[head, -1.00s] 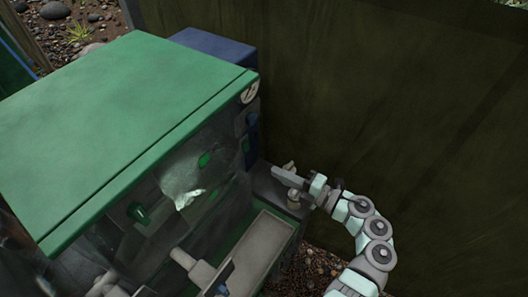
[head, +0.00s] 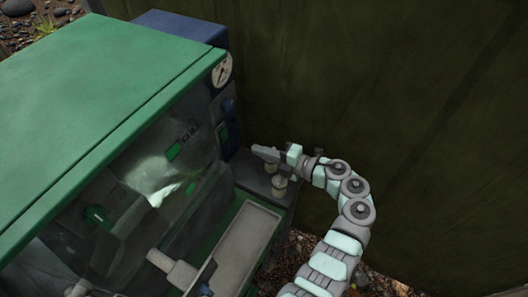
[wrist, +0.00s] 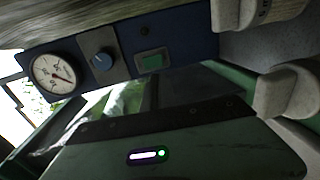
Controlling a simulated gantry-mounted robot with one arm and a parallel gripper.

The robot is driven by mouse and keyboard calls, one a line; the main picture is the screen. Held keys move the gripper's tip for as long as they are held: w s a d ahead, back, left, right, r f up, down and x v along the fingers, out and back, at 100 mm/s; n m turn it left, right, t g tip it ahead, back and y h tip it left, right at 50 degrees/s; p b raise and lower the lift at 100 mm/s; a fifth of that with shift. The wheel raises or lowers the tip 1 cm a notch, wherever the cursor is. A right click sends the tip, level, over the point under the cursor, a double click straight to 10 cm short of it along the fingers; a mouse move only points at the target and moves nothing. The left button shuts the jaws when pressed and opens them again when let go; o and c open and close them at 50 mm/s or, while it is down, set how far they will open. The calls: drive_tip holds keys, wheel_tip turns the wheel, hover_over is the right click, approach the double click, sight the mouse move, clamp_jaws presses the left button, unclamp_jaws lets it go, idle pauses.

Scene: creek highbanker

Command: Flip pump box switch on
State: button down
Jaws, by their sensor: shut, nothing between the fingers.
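The blue pump box (head: 180,26) stands at the back end of the green-topped machine, with its panel facing my gripper. In the wrist view its panel (wrist: 187,45) carries a round white gauge (wrist: 54,76), a blue knob (wrist: 103,60) and a green rectangular switch (wrist: 151,62). I cannot tell whether the switch is on or off. The gauge also shows in the head view (head: 222,70). My gripper (head: 256,152) is shut and empty, right of the panel with a small gap. Its tips point left toward the panel.
The green machine (head: 90,70) with a clear window fills the left. A pale tray (head: 240,245) lies below my gripper. A dark green wall (head: 400,90) rises behind and to the right.

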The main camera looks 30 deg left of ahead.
sight(226, 139)
drive_tip(key=a, duration=0.3)
drive_tip(key=a+f+b, duration=0.1)
drive_tip(key=a, duration=0.6)
drive_tip(key=shift+s+f, duration=0.15)
drive_tip(key=shift+s, duration=0.25)
drive_tip(key=shift+b, duration=0.35)
drive_tip(key=shift+s+a+f+b, duration=0.15)
drive_tip(key=shift+a+f+b, duration=0.15)
drive_tip(key=shift+b, duration=0.1)
drive_tip(key=shift+w+d+r, duration=0.2)
drive_tip(key=shift+d, duration=0.1)
drive_tip(key=w+d+f+p, duration=0.1)
drive_tip(key=d+f, duration=0.1)
drive_tip(key=d, duration=1.2)
